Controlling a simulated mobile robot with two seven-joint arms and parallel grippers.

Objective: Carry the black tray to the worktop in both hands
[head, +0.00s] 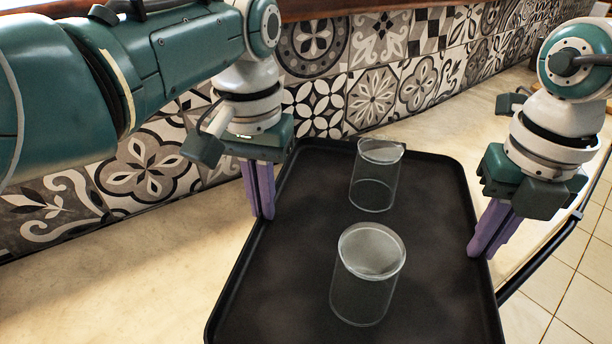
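The black tray (300,290) fills the lower middle of the head view, with two clear glasses standing upright on it. One glass (366,290) is nearer and the other (375,180) is near the far end. My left gripper (261,214) points down at the tray's left rim, its purple fingers close together on either side of it. My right gripper (482,253) grips the right rim in the same way. The tray is over the pale worktop (120,280). I cannot tell whether it touches it. The tray's near edge is out of frame.
A patterned tile wall (371,95) runs behind the worktop, close to the tray's far end and my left arm. A dark rail (545,262) runs along the worktop's right edge, with tiled floor (575,285) beyond. The worktop left of the tray is bare.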

